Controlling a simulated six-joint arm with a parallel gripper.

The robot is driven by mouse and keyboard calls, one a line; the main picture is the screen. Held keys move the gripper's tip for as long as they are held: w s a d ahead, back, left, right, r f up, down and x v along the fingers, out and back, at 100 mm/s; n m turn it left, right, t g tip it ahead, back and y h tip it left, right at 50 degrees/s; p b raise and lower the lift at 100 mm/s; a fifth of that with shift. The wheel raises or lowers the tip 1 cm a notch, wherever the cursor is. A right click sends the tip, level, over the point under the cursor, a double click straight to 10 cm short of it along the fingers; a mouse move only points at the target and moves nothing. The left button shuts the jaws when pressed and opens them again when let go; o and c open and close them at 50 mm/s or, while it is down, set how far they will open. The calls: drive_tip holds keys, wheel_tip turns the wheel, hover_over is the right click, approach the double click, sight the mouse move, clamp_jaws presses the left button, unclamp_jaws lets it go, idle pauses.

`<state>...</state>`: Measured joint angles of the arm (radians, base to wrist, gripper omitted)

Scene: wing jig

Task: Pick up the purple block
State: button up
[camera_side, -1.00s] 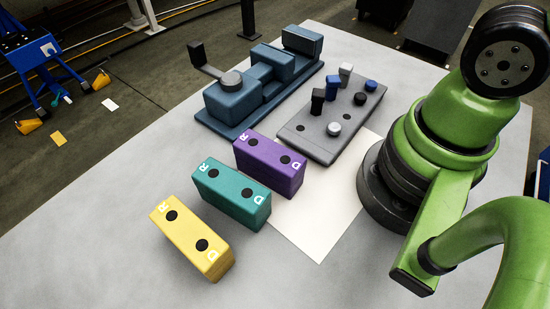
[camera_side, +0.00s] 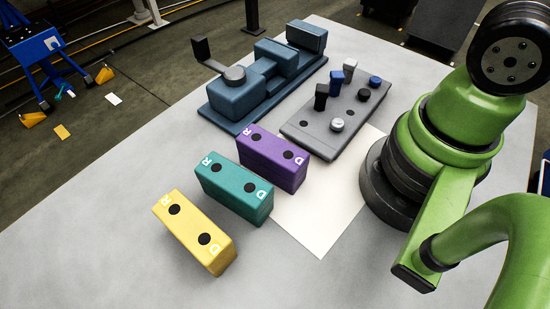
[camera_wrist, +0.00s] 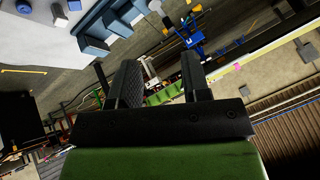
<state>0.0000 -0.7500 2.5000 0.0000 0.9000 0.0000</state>
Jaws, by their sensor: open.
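The purple block (camera_side: 270,158) rests on the table in the side view, marked R and D with two dark round spots on top. It is the last in a row with a teal block (camera_side: 235,187) and a yellow block (camera_side: 195,232). My gripper (camera_wrist: 160,72) shows only in the wrist view, with two dark fingers spread apart and nothing visible between them. The purple block is not recognisable in the wrist view, which looks out over floor and distant equipment. The side view does not show my gripper, so its distance from the block cannot be told.
A blue vise-like fixture (camera_side: 234,93) stands behind the blocks. A grey plate (camera_side: 310,137) with several knobs and pegs lies near my arm's base. A white sheet (camera_side: 316,227) lies beside the purple block. The table front left (camera_side: 80,250) is clear.

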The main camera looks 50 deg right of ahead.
drive_tip(key=o, duration=0.6)
drive_tip(key=n+g+h, duration=0.2)
drive_tip(key=n+g, duration=0.2)
drive_tip(key=g, duration=0.3)
hover_over(272, 146)
wheel_tip(272, 146, down, 17)
drive_tip(key=shift+f, duration=0.1)
drive_tip(key=shift+n, duration=0.3)
wheel_tip(272, 146, down, 5)
drive_tip(key=shift+s+a+r, duration=0.1)
drive_tip(key=shift+a, duration=0.05)
drive_tip(key=shift+f, duration=3.15)
